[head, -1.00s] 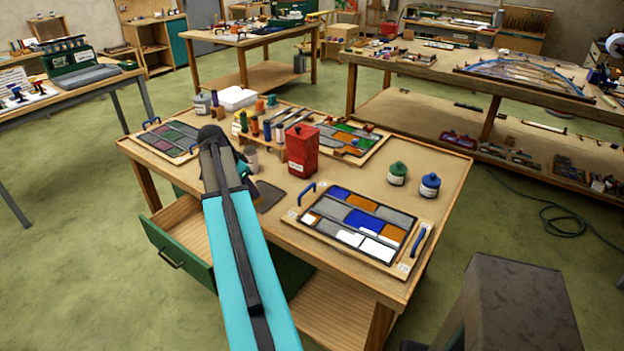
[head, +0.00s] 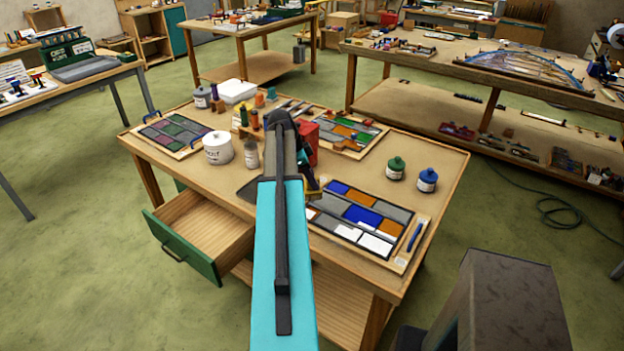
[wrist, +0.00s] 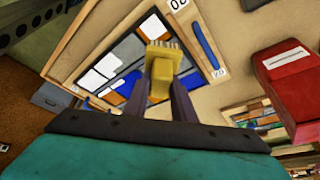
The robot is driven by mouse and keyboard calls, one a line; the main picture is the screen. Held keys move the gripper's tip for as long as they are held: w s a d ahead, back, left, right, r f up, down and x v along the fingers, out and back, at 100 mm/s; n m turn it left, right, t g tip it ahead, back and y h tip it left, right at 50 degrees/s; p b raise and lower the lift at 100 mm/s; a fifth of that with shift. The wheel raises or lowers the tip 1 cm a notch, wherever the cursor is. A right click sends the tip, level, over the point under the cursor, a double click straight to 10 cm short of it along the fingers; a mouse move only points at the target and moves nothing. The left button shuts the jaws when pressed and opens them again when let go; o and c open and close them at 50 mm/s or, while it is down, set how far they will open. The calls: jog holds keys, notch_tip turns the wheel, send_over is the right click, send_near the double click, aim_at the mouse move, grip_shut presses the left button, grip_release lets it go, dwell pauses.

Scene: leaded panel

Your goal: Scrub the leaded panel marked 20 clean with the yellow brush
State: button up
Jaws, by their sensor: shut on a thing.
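The leaded panel (head: 366,216), with blue, orange, grey and white panes in a wooden frame with blue handles, lies flat at the table's front right. In the wrist view the panel (wrist: 125,50) shows beyond my gripper, with a tag reading 20 near a blue handle. My gripper (wrist: 166,92) is shut on the yellow brush (wrist: 160,72), bristles pointing away from me. The brush is in front of the panel in that view; I cannot tell whether it touches. In the head view my arm hides most of the gripper, near the panel's left edge.
A white tub (head: 218,147) and another panel (head: 172,135) are at left. A drawer (head: 200,228) hangs open.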

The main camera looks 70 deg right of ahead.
aim_at(306, 197)
jog(key=shift+f+b, duration=1.05)
jog(key=shift+f, duration=1.5)
jog(key=shift+f, duration=0.4)
dwell(1.5)
jog(key=shift+w+a+b, duration=0.15)
jog(key=shift+a+b, duration=0.05)
jog(key=shift+a, duration=0.35)
jog(key=shift+w+a+b, duration=0.15)
jog(key=shift+a+b, duration=0.05)
jog(key=shift+a, duration=0.35)
jog(key=shift+w+a, duration=0.2)
jog(key=shift+a, duration=0.45)
jog(key=shift+w+a, duration=0.1)
jog(key=shift+a, duration=0.25)
jog(key=shift+r, duration=0.15)
